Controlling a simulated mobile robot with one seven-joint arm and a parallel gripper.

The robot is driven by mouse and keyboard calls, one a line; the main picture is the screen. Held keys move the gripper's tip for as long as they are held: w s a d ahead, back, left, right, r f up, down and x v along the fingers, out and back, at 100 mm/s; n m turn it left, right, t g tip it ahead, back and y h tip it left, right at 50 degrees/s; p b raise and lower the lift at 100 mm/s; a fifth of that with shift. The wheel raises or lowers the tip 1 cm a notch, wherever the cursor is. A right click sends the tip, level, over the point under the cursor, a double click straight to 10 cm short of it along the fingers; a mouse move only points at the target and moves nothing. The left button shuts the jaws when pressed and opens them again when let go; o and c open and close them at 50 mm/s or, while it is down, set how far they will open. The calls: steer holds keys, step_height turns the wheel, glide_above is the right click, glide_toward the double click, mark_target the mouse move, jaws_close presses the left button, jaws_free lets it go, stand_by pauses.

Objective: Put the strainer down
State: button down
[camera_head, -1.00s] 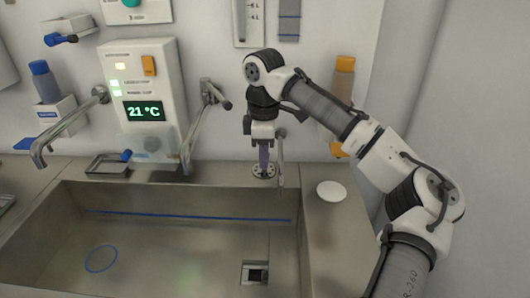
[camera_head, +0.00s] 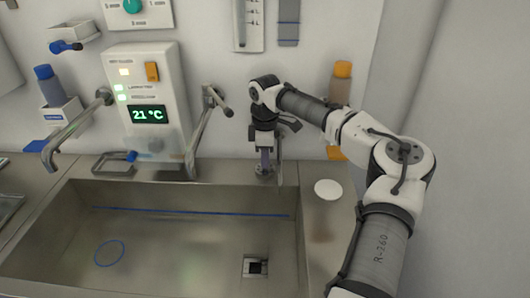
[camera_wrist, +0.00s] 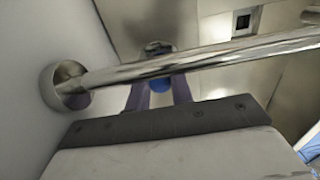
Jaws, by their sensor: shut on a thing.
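My gripper (camera_head: 264,160) points down over the counter strip behind the sink, at the back right. Its fingers (camera_wrist: 160,95) are shut on the strainer, whose blue part (camera_wrist: 162,84) shows between them in the wrist view. In the head view only a small bit of the strainer (camera_head: 264,170) shows below the fingertips, at about counter height; I cannot tell whether it touches the counter. The rest is hidden by the fingers and, in the wrist view, by a metal pipe (camera_wrist: 200,65).
The sink basin (camera_head: 190,240) lies in front, with a square drain (camera_head: 256,267) and a blue ring (camera_head: 109,253) on its floor. A white disc (camera_head: 328,190) lies on the right counter. A tap (camera_head: 205,125) stands left of my gripper. The counter left of the disc looks clear.

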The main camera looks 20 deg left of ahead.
steer(key=shift+f, duration=0.1)
steer(key=shift+f, duration=0.15)
steer(key=c, duration=1.2)
jaws_free()
steer(key=shift+c, duration=0.2)
step_height(320, 180, up, 12)
steer(key=b, duration=0.2)
steer(key=shift+r, duration=0.2)
